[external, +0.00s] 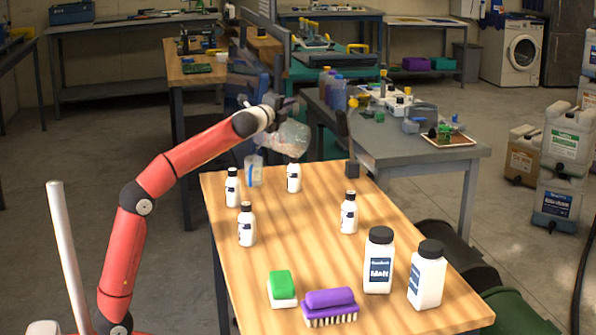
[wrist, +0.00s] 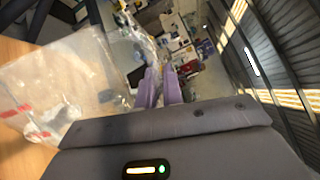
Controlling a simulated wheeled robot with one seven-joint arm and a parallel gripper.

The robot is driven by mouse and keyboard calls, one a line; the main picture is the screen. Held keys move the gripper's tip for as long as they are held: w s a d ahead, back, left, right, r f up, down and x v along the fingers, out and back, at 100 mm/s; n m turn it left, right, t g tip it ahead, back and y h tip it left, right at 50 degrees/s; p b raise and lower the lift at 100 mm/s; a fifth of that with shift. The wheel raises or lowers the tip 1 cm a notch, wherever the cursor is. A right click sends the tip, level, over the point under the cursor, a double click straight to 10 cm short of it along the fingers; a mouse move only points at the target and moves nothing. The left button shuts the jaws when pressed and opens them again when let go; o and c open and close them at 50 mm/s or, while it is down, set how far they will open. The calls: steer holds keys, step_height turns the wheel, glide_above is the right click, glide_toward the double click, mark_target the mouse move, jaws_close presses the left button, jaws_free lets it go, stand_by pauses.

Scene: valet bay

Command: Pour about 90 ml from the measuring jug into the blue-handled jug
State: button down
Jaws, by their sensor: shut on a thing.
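The measuring jug (external: 290,138) is clear, with red marks on its wall. My gripper (external: 277,108) is shut on it and holds it tilted above the far end of the table. In the wrist view the jug (wrist: 60,88) fills the left side, beside my fingers (wrist: 160,88); the exact grip on its handle is hard to make out. A small clear jug with a blue part, seemingly the blue-handled jug (external: 254,172), stands upright on the table below and left of the held jug. Its handle is not clear. I cannot make out any liquid stream.
White bottles with black caps (external: 232,188) (external: 293,178) stand close to the small jug, with others (external: 247,228) (external: 348,214) nearer. Two large bottles (external: 378,265), a green sponge (external: 282,286) and a purple brush (external: 330,305) occupy the near end. The table's middle (external: 300,235) is clear.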

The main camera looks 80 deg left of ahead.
mark_target(303, 127)
steer(key=w+d+m+p, duration=0.1)
steer(key=d, duration=0.1)
steer(key=w+d+r+m+p, duration=0.1)
steer(key=w+m, duration=0.1)
steer(key=shift+d+p, duration=0.35)
steer(key=shift+p, duration=0.05)
steer(key=shift+a, duration=0.1)
steer(key=shift+w+d+f+m, duration=0.35)
steer(key=shift+d+m, duration=0.1)
steer(key=shift+m, duration=0.55)
stand_by(0.5)
